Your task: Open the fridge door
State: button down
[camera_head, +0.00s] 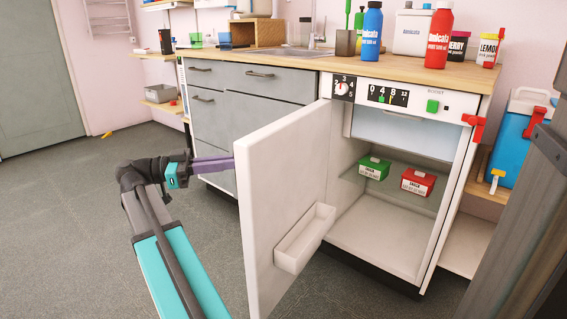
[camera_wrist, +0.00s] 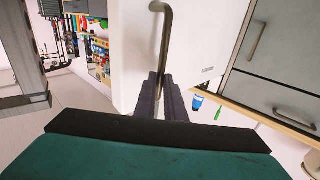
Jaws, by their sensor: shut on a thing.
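The white fridge door (camera_head: 285,180) stands wide open in the head view, swung out to the left of the fridge body (camera_head: 385,238). Its inner side faces the camera and has a white bin low on it. My gripper (camera_head: 228,164) is at the door's outer side, its fingertips partly hidden behind the door's edge. In the wrist view, the metal door handle (camera_wrist: 165,40) runs between the fingers of my gripper (camera_wrist: 168,82), which are shut on it. The door's white outer face (camera_wrist: 131,55) is behind the handle.
A green box (camera_head: 374,168) and a red box (camera_head: 418,182) sit on the fridge's glass shelf. Grey drawers (camera_head: 228,75) are left of the fridge. A blue cooler (camera_head: 518,140) stands at right. Bare floor (camera_head: 80,200) lies at left.

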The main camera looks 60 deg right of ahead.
jog(key=w+a+f+n+t+h+p, duration=0.15)
jog(key=w+f+n+t+p, duration=0.45)
jog(key=n+p, duration=0.6)
jog(key=w+a+f+n+t+y+p, duration=0.15)
jog(key=a+f+n+p, duration=0.45)
jog(key=p, duration=0.6)
jog(key=w+a+f+n+t+y+p, duration=0.1)
jog(key=a+f+n+t+y+p, duration=0.2)
jog(key=a+p, duration=0.65)
jog(key=s+a+n+y+p, duration=0.2)
jog(key=s+a+p, duration=0.4)
jog(key=a+p, duration=0.2)
jog(key=s+a+r+n+y+p, duration=0.1)
jog(key=s+a+n+y+p, duration=0.2)
jog(key=a+p, duration=0.6)
jog(key=s+a+n+g+y+p, duration=0.1)
jog(key=s+a+n+y+p, duration=0.1)
jog(key=s+a+p, duration=0.6)
jog(key=shift+s+a+r+n+y+p, duration=0.3)
jog(key=shift+a+n+y+p, duration=0.1)
jog(key=shift+p, duration=1.5)
